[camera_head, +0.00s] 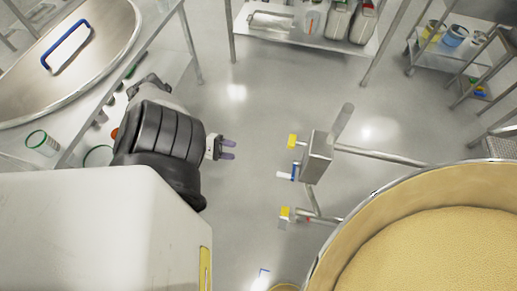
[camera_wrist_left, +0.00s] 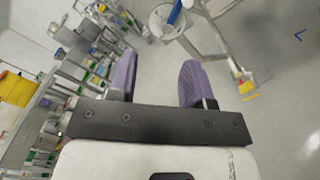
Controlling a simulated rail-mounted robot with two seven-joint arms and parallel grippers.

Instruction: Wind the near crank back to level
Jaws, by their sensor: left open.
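A grey gearbox (camera_head: 316,157) stands on a tubular frame beside the large drum of tan powder. A yellow-tipped part (camera_head: 292,141) and a blue and white part (camera_head: 294,172) stick out from its left side. A second yellow-tipped part (camera_head: 285,212) sits lower, nearer to me; I cannot tell which one is the near crank. My left gripper (camera_head: 233,149) has purple fingers and is apart from these, to their left. In the left wrist view the gripper (camera_wrist_left: 157,66) is open and empty, with a blue bar (camera_wrist_left: 175,12) beyond the fingers. My right gripper is not in view.
The powder drum (camera_head: 340,240) fills the lower right. A steel vessel lid with a blue handle (camera_head: 65,45) is at the upper left. A shelf with containers (camera_head: 310,38) stands at the back. Open floor (camera_head: 260,110) lies around the left gripper.

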